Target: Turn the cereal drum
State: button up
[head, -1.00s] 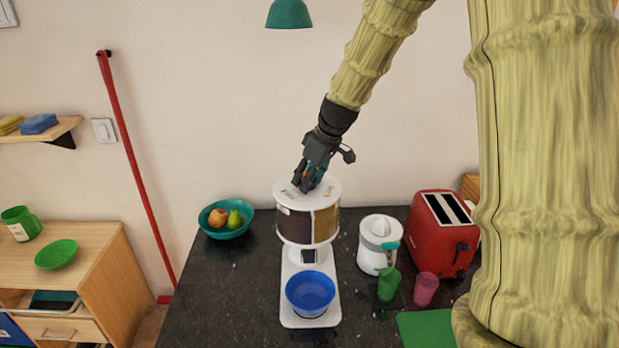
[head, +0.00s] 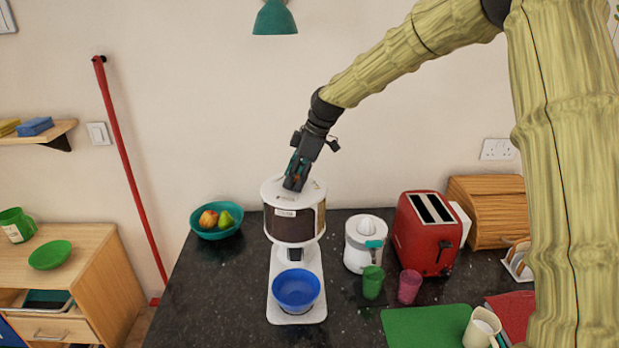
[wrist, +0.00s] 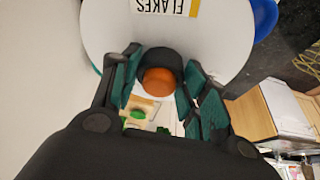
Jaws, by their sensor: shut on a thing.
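The cereal drum (head: 290,224) has a white top and sits on a white stand (head: 296,258). A dark brown panel fills most of its front, with a narrow gold strip at its right edge. My gripper (head: 295,184) reaches down onto the drum's top from above. In the wrist view, my gripper's teal-padded fingers stand on either side of a dark knob with an orange top (wrist: 159,80), and are shut on it. The fingers partly hide the top.
A blue bowl (head: 296,290) stands on the stand's foot below the drum. A white juicer (head: 360,249), green cup (head: 373,282), pink cup (head: 409,286) and red toaster (head: 424,238) are to the right. A teal fruit bowl (head: 217,231) is at left. The counter's front left is clear.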

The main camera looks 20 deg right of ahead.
jog(key=shift+d+f+n+g, duration=0.15)
jog(key=shift+n+g, duration=0.45)
jog(key=shift+n, duration=1)
jog(key=o, duration=1.4)
jog(key=shift+o, duration=0.2)
jog(key=shift+w, duration=0.1)
jog(key=v, duration=1.2)
